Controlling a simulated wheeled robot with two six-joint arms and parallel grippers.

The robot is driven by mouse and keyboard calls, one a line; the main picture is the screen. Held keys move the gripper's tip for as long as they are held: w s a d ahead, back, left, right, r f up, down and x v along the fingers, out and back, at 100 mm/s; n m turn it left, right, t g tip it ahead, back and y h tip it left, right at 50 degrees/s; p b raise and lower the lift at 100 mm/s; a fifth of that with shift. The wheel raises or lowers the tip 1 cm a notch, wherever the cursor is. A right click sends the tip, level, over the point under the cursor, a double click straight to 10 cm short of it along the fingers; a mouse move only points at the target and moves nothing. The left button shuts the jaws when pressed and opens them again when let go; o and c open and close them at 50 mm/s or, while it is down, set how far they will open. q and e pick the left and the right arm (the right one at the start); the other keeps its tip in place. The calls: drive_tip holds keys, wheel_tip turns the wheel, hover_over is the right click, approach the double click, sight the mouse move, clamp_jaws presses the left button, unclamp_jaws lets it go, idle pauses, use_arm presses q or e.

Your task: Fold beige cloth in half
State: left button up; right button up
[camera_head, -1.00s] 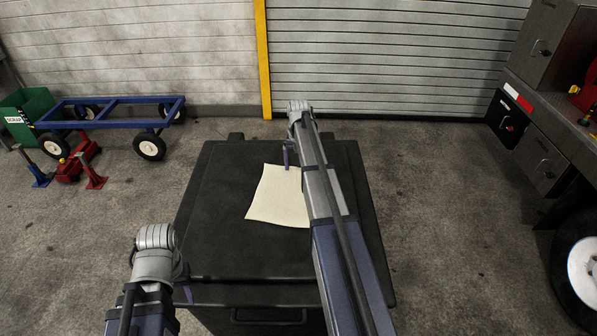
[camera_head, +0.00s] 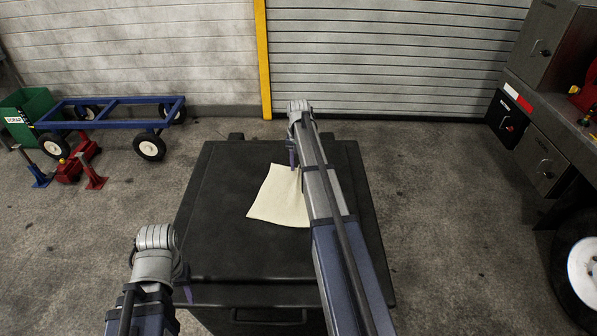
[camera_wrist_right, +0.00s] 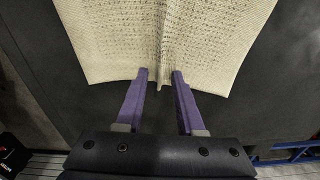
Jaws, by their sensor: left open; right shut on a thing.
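The beige cloth (camera_head: 277,202) lies on the black lid of a case, partly hidden behind my right arm in the head view. My right gripper (camera_head: 294,160) is at the far edge of the cloth. In the right wrist view its purple fingers (camera_wrist_right: 160,78) are around a pinched ridge at the edge of the cloth (camera_wrist_right: 165,35), which is bunched between the tips. My left gripper (camera_head: 186,288) is at the near left edge of the lid, apart from the cloth; only a bit of its fingers shows.
The black case (camera_head: 230,255) has free lid space left of and in front of the cloth. A blue cart (camera_head: 110,108), red jacks (camera_head: 75,165) and a green bin (camera_head: 25,115) stand on the floor at left. A vehicle (camera_head: 555,130) stands at right.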

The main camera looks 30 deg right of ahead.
drive_tip(key=c, duration=0.4)
drive_tip(key=shift+s+r+p, duration=0.15)
drive_tip(key=shift+r+p, duration=0.1)
drive_tip(key=shift+p, duration=0.05)
clamp_jaws()
drive_tip(key=s+a+r+p, duration=0.7)
drive_tip(key=s+r+p, duration=0.2)
drive_tip(key=s+a+f+b, duration=0.1)
drive_tip(key=s+f+b, duration=0.1)
drive_tip(key=s+a+f+b, duration=0.2)
drive_tip(key=f+b, duration=0.1)
drive_tip(key=s+a+f+b, duration=0.2)
drive_tip(key=shift+s+a+f+b, duration=0.1)
drive_tip(key=shift+s+f+b, duration=0.25)
drive_tip(key=shift+s, duration=0.05)
drive_tip(key=shift+s+a+f+b, duration=0.25)
drive_tip(key=shift+f+b, duration=0.05)
drive_tip(key=shift+f, duration=0.05)
